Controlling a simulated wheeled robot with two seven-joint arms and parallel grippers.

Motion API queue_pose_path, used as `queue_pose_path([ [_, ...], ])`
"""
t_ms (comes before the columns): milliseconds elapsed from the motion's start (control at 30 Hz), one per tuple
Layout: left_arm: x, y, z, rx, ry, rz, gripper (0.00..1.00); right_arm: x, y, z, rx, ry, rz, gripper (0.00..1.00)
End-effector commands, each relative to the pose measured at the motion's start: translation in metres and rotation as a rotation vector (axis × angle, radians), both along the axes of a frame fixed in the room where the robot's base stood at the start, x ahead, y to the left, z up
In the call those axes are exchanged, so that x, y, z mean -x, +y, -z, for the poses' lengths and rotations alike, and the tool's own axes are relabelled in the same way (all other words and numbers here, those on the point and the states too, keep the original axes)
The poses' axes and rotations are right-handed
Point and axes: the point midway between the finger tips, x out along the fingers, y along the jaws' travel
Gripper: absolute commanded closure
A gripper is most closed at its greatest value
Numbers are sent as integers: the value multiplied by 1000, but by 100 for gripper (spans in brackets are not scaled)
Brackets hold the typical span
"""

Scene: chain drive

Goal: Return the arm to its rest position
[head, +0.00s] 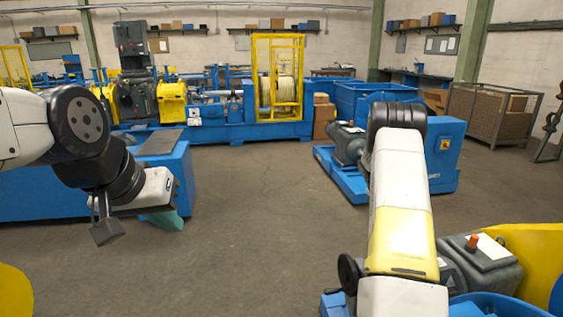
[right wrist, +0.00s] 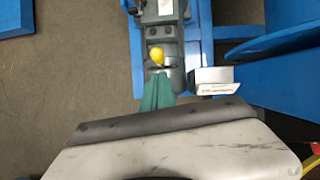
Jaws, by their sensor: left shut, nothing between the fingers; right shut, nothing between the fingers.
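My left arm (head: 80,125) comes in from the left in the head view and is bent, with its hand hanging down. The teal fingers of my left gripper (head: 167,220) are shut and empty, pointing down over the floor beside a blue bench. My right arm (head: 400,210) reaches forward from the lower right in the head view, and its gripper is hidden there. In the right wrist view the teal fingers of my right gripper (right wrist: 158,82) are shut and empty. They appear just below a yellow knob (right wrist: 156,55) on a grey machine; I cannot tell whether they touch it.
A blue bench (head: 180,165) stands beside the left gripper. A grey motor (head: 346,142) on a blue base is by the right arm. Another grey unit (head: 482,262) is close at the lower right. The floor (head: 265,240) between the arms is clear.

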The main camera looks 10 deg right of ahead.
Motion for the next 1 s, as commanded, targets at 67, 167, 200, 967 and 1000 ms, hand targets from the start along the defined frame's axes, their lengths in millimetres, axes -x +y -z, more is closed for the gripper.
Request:
queue_pose_path([
  [67, 0, 0, 0, 0, 0, 0, 100, 2, 15, -32, -30, -63, 69, 100],
  [167, 0, 0, 0, 0, 0, 0, 100, 12, 44, -80, -96, -161, 206, 100],
  [200, 0, 0, 0, 0, 0, 0, 100, 19, 57, -100, -127, -202, 267, 100],
  [967, 0, 0, 0, 0, 0, 0, 100, 273, 296, -302, -840, -565, 1338, 100],
  [1000, 0, 0, 0, 0, 0, 0, 100, 288, 304, -302, -871, -562, 1386, 100],
])
